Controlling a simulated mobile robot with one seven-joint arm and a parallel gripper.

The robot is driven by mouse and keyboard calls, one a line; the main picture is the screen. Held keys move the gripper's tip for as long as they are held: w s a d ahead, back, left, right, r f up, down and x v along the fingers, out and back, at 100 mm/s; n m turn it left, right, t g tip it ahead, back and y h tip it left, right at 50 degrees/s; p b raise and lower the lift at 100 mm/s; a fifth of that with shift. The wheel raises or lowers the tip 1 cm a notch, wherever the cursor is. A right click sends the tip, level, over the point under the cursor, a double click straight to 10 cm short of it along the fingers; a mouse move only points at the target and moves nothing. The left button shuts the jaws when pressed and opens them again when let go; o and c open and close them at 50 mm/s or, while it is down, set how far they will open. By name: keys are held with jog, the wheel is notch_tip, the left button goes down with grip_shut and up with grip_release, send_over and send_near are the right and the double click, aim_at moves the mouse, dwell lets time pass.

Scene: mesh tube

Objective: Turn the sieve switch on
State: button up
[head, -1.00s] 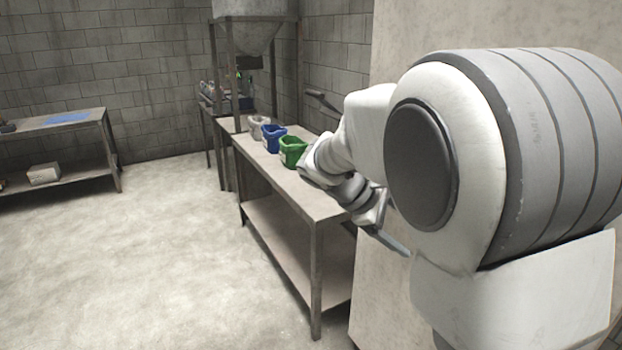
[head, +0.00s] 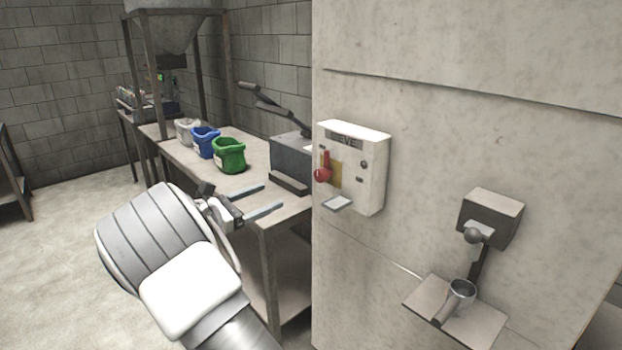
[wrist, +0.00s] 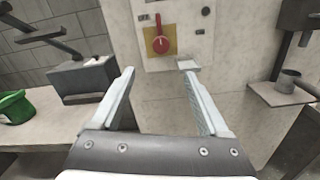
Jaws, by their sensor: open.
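The sieve switch box (head: 368,170) is a white panel labelled "SIEVE" on the pale wall, right of the table in the head view. Its red lever (head: 325,165) ends in a red ball at the lower end, over a yellow plate. The lever also shows in the wrist view (wrist: 160,40), beyond and between my fingers, with the ball at the bottom. My gripper (head: 265,199) is open and empty, left of and a little below the box, with a gap between the fingertips and the lever. In the wrist view, my gripper (wrist: 160,70) points toward the box.
A small light plate (head: 337,203) juts out under the box. A grey machine with handles (head: 288,160) stands on the table (head: 188,162), left of the box. Green (head: 229,155), blue (head: 205,142) and grey (head: 186,131) containers stand there too. A shelf (head: 485,318) with a metal cup (head: 461,291) is at right.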

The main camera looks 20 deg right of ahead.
aim_at(317, 177)
jog(key=x, duration=1.7)
jog(key=shift+s, duration=0.1)
jog(key=shift+f, duration=0.1)
grip_shut()
